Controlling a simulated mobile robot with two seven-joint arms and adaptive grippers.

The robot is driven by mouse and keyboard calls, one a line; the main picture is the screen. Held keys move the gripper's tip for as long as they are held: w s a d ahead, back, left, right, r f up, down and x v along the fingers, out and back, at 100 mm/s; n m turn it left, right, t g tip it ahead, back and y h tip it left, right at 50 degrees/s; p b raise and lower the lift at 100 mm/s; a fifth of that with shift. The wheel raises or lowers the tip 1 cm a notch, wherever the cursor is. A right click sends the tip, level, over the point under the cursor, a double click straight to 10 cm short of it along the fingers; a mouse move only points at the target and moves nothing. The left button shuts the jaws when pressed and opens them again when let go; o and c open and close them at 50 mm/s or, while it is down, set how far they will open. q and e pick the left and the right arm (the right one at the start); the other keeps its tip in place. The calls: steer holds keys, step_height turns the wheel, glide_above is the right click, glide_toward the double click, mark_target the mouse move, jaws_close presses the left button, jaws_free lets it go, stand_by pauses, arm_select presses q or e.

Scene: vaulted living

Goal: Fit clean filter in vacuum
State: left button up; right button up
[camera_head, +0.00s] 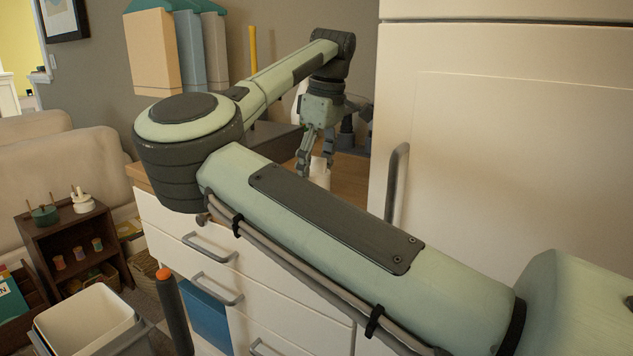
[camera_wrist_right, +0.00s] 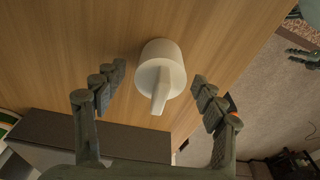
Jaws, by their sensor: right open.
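A white, slightly tapered cylinder with a fin-like grip, perhaps the filter, stands on the wooden counter in the right wrist view (camera_wrist_right: 160,72). It also shows below my gripper in the head view (camera_head: 320,178). My right gripper (camera_head: 318,155) is open above it. In the right wrist view, the fingers (camera_wrist_right: 157,97) are spread to either side of the cylinder, apart from it. A dark finger-like part at the right wrist view's upper right may be my left gripper (camera_wrist_right: 305,57); its opening is unclear. I cannot surely identify the vacuum.
A dark grey box (camera_wrist_right: 95,140) lies on the wooden counter (camera_wrist_right: 60,60). White drawers (camera_head: 185,240) are below, and a tall white cabinet (camera_head: 510,130) stands right. A dark post with an orange tip (camera_head: 165,273) and a white bin (camera_head: 85,318) stand in front.

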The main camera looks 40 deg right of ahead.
steer(key=shift+f, duration=0.6)
steer(key=shift+c, duration=0.5)
steer(key=c, duration=1.1)
arm_select(q)
steer(key=shift+d+f, duration=0.1)
steer(key=shift+f, duration=0.15)
arm_select(e)
steer(key=shift+c, duration=0.2)
steer(key=shift+r, duration=0.15)
